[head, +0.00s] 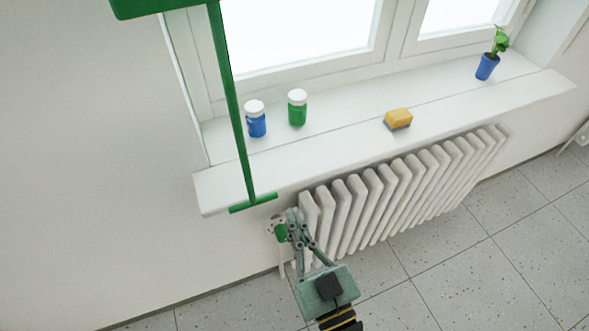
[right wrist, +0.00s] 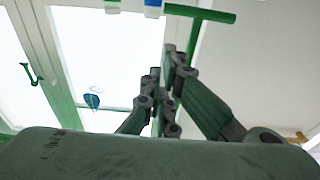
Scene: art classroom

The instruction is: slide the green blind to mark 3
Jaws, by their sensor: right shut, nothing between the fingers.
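A green blind part (head: 165,6) shows at the top left of the head view, cut off by the frame's edge. A green rod (head: 232,110) hangs from it and ends in a green crossbar (head: 253,203) at the front edge of the sill. My right gripper (head: 291,222) is shut and empty, a little below and right of the crossbar, in front of the radiator's left end. In the right wrist view the closed fingers (right wrist: 172,62) point up, with the green crossbar (right wrist: 200,12) above them. No numbered marks can be made out. My left gripper is not in view.
The white sill (head: 345,118) bears a blue jar (head: 256,124), a green jar (head: 297,113), a yellow sponge (head: 398,118) and a plant in a blue pot (head: 487,68). A white radiator (head: 400,190) stands below. The wall left of the window is clear.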

